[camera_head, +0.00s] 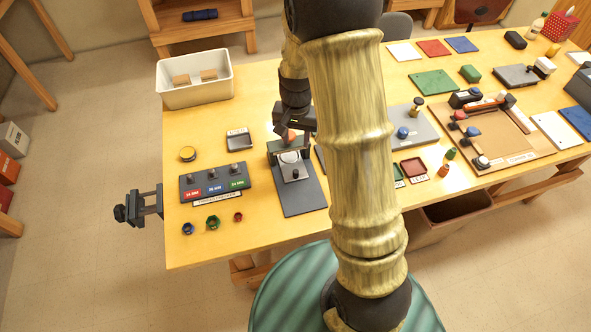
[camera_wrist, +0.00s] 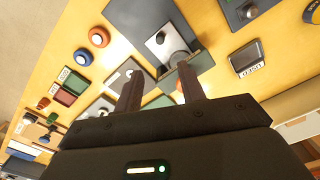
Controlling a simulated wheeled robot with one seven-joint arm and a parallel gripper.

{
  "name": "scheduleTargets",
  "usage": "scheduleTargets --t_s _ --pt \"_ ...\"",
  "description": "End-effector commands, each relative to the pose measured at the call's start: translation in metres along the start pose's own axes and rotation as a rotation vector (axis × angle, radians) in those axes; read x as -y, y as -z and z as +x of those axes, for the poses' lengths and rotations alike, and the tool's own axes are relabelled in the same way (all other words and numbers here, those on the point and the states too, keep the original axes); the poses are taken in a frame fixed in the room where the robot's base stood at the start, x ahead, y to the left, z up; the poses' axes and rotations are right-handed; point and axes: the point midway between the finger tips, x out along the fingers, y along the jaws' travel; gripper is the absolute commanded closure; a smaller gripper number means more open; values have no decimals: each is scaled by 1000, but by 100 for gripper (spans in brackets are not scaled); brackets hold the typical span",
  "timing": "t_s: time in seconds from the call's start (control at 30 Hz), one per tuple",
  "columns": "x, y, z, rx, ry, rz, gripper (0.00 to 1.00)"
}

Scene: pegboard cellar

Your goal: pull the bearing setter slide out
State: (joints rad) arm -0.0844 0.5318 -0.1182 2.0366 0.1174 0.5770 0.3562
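The bearing setter (camera_head: 303,196) stands on the table left of my arm, a dark grey base plate with an upright frame at its back. Its slide (camera_head: 297,174) is a light grey block with a dark knob (camera_head: 295,174) on the front side of the frame. In the wrist view the slide (camera_wrist: 158,50) and its round knob (camera_wrist: 164,38) lie beyond my fingertips. My gripper (camera_wrist: 161,71) has its two fingers apart with nothing clearly held between them. In the head view my gripper (camera_head: 289,138) is just above and behind the frame, and its fingertips are hard to see.
A labelled board (camera_head: 215,186) with several posts and a small grey tray (camera_head: 240,142) are left of the setter. Three coloured rings lie in front, including a green one (camera_head: 212,223). A white bin (camera_head: 195,94) stands behind.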

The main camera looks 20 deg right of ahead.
Motion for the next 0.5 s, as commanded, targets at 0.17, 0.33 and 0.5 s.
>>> scheduleTargets --t_s 0.17,0.33,0.5 --pt "0 -1 28 5 -2 -1 60" --pt "-1 -1 55 5 -2 0 60" --pt "0 -2 80 5 -2 -1 60"
